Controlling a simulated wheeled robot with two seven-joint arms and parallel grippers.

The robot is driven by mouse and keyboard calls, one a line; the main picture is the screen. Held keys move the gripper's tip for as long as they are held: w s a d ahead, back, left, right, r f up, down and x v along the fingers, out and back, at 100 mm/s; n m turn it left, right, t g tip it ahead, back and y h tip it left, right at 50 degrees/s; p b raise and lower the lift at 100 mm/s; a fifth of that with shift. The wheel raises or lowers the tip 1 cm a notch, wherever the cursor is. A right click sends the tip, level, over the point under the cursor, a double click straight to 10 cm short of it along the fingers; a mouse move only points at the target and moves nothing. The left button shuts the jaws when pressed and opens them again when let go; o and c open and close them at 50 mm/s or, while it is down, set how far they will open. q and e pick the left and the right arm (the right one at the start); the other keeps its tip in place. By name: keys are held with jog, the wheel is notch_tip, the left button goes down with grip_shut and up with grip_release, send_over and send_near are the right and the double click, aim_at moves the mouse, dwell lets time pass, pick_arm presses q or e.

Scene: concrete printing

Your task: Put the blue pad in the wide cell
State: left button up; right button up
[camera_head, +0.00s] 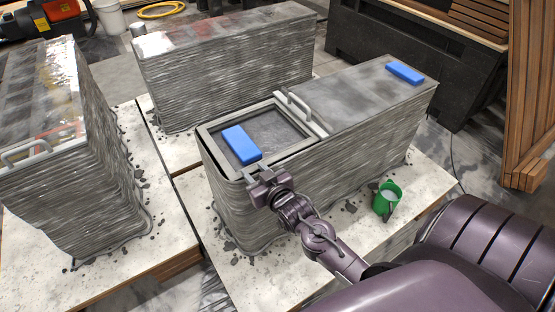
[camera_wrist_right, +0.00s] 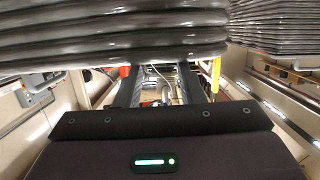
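A blue pad (camera_head: 241,144) lies at the near left part of the open, grey-framed cell (camera_head: 283,133) in the printed concrete block. It appears within the rim; how deep it sits is hard to tell. A second blue pad (camera_head: 405,73) lies flat on the block's covered top at the far right. My right gripper (camera_head: 262,175) is at the near rim of the cell, just in front of the first pad and apart from it. In the right wrist view its two dark fingers (camera_wrist_right: 163,92) stand apart with nothing between them. My left gripper is not in view.
A light handle (camera_head: 299,108) stands at the cell's right edge. Two other printed blocks stand behind (camera_head: 230,70) and at the left (camera_head: 65,150). Concrete crumbs lie around the block.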

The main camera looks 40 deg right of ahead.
jog(key=s+a+f+n+g, duration=0.1)
jog(key=s+a+f+g, duration=0.1)
jog(key=s+f+g, duration=0.2)
jog(key=s+a+f+g, duration=0.3)
jog(key=s+f, duration=0.6)
jog(key=f, duration=0.3)
jog(key=s+a+f+n+g+y, duration=0.1)
jog(key=s+a+f+g, duration=0.1)
jog(key=s+f+g, duration=0.3)
jog(key=shift+s+a+f+n, duration=0.2)
jog(key=shift+s+f, duration=0.25)
jog(key=shift+f, duration=0.25)
jog(key=shift+s+a+f+n, duration=0.1)
jog(key=shift+s+a+f, duration=0.1)
jog(key=shift+s+f, duration=0.4)
jog(key=c, duration=0.7)
jog(key=o, duration=1.4)
jog(key=shift+n+g, duration=0.3)
jog(key=shift+g, duration=0.6)
jog(key=s, duration=0.1)
jog(key=s+a+f, duration=0.2)
jog(key=shift+s+a, duration=0.1)
jog(key=shift+s, duration=0.2)
jog(key=shift+c, duration=0.2)
jog(key=shift+s, duration=0.15)
